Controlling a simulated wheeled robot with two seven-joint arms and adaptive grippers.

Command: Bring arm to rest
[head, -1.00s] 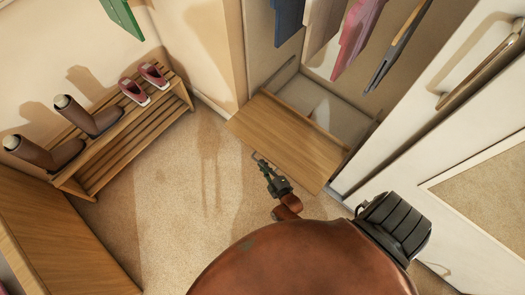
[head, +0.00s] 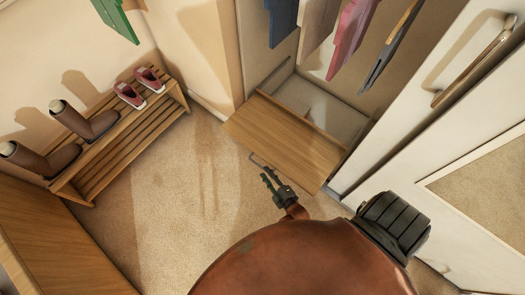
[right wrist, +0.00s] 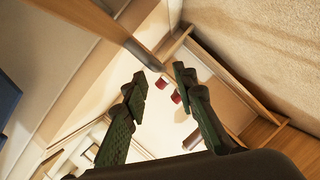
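My right gripper (head: 267,181) is beside the wooden front of an open drawer (head: 284,139), near its thin handle (head: 263,162). I cannot tell from the head view whether it touches the handle. In the right wrist view, the two green-grey fingers (right wrist: 160,86) stand apart with nothing between them that they grip. The wrist of my right arm is partly hidden by my own brown body. My left gripper is in neither view.
A wooden shoe rack (head: 119,140) with red shoes (head: 139,87) and brown boots (head: 84,120) stands at the left. Clothes (head: 352,40) hang above the drawer. A white door (head: 445,85) is at the right. Carpet (head: 170,215) between rack and drawer is clear.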

